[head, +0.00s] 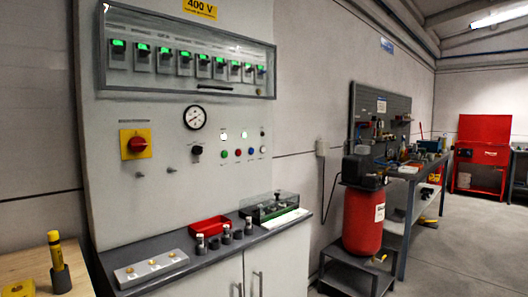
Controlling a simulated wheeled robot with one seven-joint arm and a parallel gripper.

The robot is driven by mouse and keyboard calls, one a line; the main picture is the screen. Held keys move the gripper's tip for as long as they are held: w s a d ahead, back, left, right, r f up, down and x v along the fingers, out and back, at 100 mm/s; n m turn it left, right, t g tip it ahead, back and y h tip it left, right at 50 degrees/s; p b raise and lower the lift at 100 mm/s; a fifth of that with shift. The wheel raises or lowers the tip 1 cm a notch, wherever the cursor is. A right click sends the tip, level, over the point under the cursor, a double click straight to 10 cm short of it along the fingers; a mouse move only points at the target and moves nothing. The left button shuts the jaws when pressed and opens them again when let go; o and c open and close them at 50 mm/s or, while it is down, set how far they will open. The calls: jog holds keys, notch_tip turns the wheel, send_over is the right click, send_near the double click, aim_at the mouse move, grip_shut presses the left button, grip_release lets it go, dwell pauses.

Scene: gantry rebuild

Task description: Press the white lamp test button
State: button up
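A grey control panel (110,190) stands at the left in the head view. A row of small round buttons sits at its middle right: green (223,153), red (238,152), blue (251,151) and, at the right end, a white one (263,149). The white one appears to be the lamp test button; its label is too small to read. Nothing covers it. Two pale lit squares (223,136) are above the row. My gripper is not in view.
A red-on-yellow rotary switch (137,144), a gauge (195,117) and a glazed breaker box (190,86) share the panel. A dark ledge (217,256) below holds a red tray (209,227) and small parts.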

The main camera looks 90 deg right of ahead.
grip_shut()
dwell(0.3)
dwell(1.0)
